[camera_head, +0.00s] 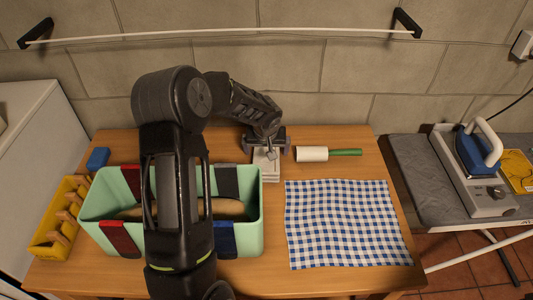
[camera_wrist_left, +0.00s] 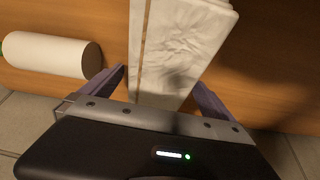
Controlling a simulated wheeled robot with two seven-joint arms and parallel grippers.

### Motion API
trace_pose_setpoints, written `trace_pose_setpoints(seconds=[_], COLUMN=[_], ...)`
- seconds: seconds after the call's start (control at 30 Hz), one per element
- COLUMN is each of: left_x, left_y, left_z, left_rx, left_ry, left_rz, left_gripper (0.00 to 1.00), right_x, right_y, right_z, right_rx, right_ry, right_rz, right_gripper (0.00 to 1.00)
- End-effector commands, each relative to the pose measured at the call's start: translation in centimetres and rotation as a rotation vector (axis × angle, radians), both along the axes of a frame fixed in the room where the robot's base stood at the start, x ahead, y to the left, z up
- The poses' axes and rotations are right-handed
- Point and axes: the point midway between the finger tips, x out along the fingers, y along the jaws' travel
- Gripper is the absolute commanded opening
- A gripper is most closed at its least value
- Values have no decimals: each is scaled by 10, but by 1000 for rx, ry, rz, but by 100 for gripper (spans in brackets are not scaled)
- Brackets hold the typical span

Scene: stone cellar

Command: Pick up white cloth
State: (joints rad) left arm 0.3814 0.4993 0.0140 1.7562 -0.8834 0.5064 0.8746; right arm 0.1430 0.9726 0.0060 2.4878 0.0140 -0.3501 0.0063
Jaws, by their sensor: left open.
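The white cloth (camera_head: 266,172) lies folded in a narrow stack near the back middle of the wooden table. In the left wrist view the cloth (camera_wrist_left: 182,48) shows soft wrinkles and a long fold edge along its left part. My left gripper (camera_head: 266,147) is over the cloth's back end. In the wrist view its open fingers (camera_wrist_left: 160,92) stand on either side of the cloth's near end. I cannot tell whether they touch it. My right gripper is not in view.
A white roller with a green handle (camera_head: 312,154) lies right of the cloth. A blue checked cloth (camera_head: 345,225) is in front right. A mint-green bin (camera_head: 250,228) stands left, a yellow rack (camera_head: 42,252) beyond it. A rail (camera_head: 230,33) crosses the wall.

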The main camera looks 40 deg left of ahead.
Motion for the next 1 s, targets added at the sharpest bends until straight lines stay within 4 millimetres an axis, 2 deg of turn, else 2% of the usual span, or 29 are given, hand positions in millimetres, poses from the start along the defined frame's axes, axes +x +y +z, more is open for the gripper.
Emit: trace_pose_setpoints(seconds=[0.37, 1.0], left_x=[0, 0], left_y=[0, 0], left_z=[0, 0], left_rx=[0, 0], left_ry=[0, 0], left_rz=[0, 0], left_gripper=[100, 48], right_x=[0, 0], right_y=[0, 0], right_z=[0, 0], right_rx=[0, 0], right_ry=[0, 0], right_rz=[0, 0], right_gripper=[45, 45])
